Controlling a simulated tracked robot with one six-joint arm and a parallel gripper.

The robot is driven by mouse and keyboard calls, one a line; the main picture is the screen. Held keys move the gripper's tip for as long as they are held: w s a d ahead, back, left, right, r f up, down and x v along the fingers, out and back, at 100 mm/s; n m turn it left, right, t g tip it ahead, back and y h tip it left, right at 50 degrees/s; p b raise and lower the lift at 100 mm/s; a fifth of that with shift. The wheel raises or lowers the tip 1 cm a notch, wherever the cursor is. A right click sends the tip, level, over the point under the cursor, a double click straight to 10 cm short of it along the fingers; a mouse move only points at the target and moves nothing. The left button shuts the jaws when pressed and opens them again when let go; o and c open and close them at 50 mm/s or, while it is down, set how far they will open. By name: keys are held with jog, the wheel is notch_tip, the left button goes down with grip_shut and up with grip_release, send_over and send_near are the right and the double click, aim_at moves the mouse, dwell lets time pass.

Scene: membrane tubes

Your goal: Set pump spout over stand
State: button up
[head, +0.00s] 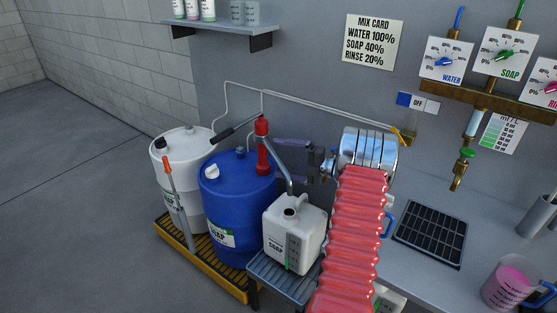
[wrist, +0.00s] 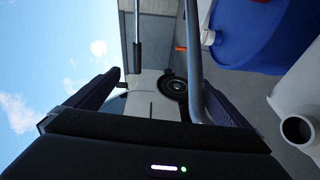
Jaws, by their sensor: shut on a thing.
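The pump (head: 262,148) is red and stands on top of the blue soap drum (head: 238,208). Its grey spout (head: 282,163) bends down to the right, and its lower end shows just above and behind the mouth of a white soap jug (head: 296,236). The jug stands upright on the grey slatted stand (head: 262,268). My gripper (head: 281,159) is shut on the spout, its purple fingers on either side. In the wrist view the spout (wrist: 193,60) runs beside the right finger, and the jug's open mouth (wrist: 298,130) is to the right, apart from it.
A white drum (head: 185,160) stands left of the blue one on a yellow slatted pallet (head: 175,240). A thin wall pipe (head: 330,106) runs behind. A black mat (head: 430,234) and a pink-filled pitcher (head: 507,284) are on the counter at right. Open floor is at left.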

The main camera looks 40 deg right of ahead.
jog(key=s+d+r, duration=0.1)
jog(key=s+d, duration=0.2)
jog(key=s, duration=0.2)
jog(key=shift+r, duration=0.4)
jog(key=shift+s, duration=0.25)
jog(key=shift+c, duration=0.8)
jog(key=shift+s, duration=0.25)
jog(key=c, duration=1)
jog(key=shift+s+d+f, duration=0.15)
jog(key=shift+s+d, duration=0.1)
jog(key=shift+s, duration=0.4)
jog(key=shift+s+d+f, duration=0.15)
jog(key=shift+s+d, duration=0.1)
jog(key=shift+s, duration=0.35)
jog(key=shift+c, duration=0.3)
